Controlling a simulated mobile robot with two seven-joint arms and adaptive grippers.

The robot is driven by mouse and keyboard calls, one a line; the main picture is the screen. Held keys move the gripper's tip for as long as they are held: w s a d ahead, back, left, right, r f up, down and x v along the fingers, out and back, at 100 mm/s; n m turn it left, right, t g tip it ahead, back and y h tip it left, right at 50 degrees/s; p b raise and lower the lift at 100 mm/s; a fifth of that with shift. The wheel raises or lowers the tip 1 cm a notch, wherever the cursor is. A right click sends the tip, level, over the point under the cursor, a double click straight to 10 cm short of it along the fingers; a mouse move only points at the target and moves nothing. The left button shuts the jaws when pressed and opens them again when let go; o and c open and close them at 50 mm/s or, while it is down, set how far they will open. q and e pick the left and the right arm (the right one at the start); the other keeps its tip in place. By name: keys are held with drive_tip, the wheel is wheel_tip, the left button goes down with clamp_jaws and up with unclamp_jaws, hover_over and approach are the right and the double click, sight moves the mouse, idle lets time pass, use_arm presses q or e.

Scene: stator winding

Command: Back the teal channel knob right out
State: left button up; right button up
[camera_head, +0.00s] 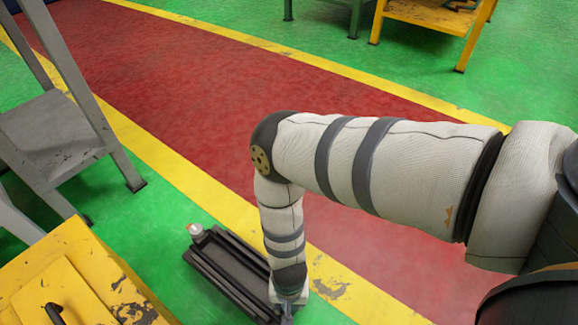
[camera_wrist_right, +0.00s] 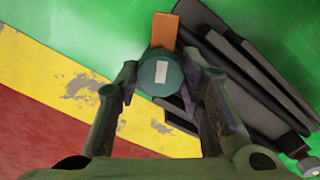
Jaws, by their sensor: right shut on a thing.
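The teal channel knob (camera_wrist_right: 148,82), round with a pale rectangle on its face, is in the right wrist view. My right gripper (camera_wrist_right: 160,76) is shut on it, one finger on each side. An orange piece (camera_wrist_right: 165,30) sticks out past the knob. The dark channel (camera_wrist_right: 262,92) lies beside and behind the knob, over the green floor. In the head view the same long dark channel (camera_head: 228,270) lies on the floor, and my right arm reaches down to its near end. There the arm and the frame's edge hide the knob. My left gripper is in neither view.
A yellow table (camera_head: 430,15) stands at the back. The red floor lane (camera_head: 190,90) is clear.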

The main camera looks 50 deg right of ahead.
drive_tip(key=shift+d+n, duration=0.2)
drive_tip(key=shift+n, duration=0.5)
drive_tip(key=shift+w, duration=0.1)
idle(0.8)
drive_tip(key=o, duration=1.2)
drive_tip(key=shift+a, duration=0.15)
wheel_tip(320, 180, up, 12)
